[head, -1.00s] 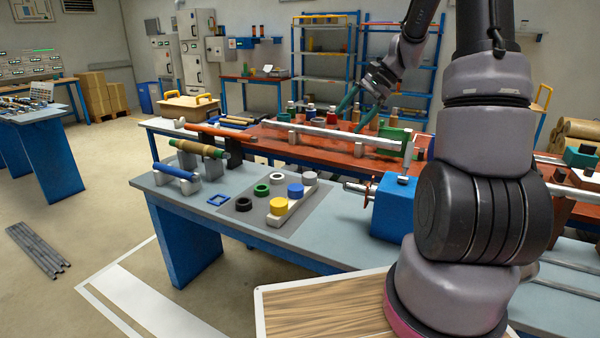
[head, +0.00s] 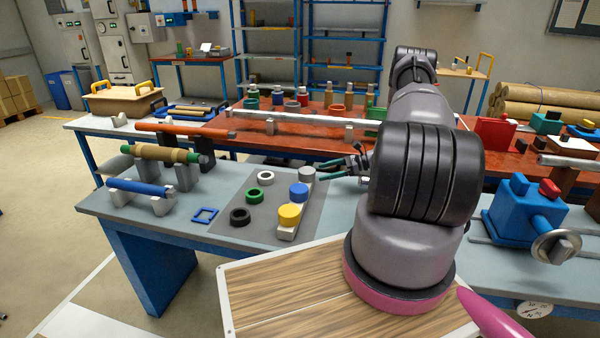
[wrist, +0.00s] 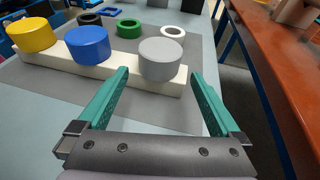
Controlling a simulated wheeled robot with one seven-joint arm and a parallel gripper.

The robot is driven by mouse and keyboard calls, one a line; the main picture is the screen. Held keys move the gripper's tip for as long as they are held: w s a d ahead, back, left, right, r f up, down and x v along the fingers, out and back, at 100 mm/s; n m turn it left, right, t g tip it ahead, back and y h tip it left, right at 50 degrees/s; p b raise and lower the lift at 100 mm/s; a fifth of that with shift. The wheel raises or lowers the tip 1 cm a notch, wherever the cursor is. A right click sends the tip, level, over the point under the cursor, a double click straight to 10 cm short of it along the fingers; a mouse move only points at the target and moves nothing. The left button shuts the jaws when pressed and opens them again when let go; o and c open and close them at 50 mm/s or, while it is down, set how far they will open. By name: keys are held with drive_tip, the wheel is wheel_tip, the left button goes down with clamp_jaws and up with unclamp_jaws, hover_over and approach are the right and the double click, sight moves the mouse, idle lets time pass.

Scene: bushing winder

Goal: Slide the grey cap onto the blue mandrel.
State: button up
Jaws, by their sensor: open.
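The grey cap (head: 307,174) stands at the far end of a white block (head: 288,232), in a row with a blue cap (head: 299,192) and a yellow cap (head: 289,215). In the wrist view the grey cap (wrist: 162,59) is just ahead of my gripper (wrist: 162,80), whose two green fingers are open and empty, their tips near either side of it. In the head view my gripper (head: 340,170) is low, right of the grey cap. The blue mandrel (head: 138,187) lies horizontally on two grey supports at the bench's left end.
Black, green and white rings (head: 253,194) lie on the grey mat (head: 240,232), left of the caps. A blue square frame (head: 204,215) lies nearer the mandrel. A green-and-tan mandrel (head: 155,152) is behind the blue one. A blue machine (head: 524,212) stands at right.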

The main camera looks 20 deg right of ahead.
sight(313, 174)
drive_tip(key=x, duration=0.5)
drive_tip(key=shift+a, duration=0.2)
drive_tip(key=x, duration=0.5)
drive_tip(key=shift+a+r, duration=0.2)
drive_tip(key=shift+r, duration=0.2)
drive_tip(key=c, duration=1.2)
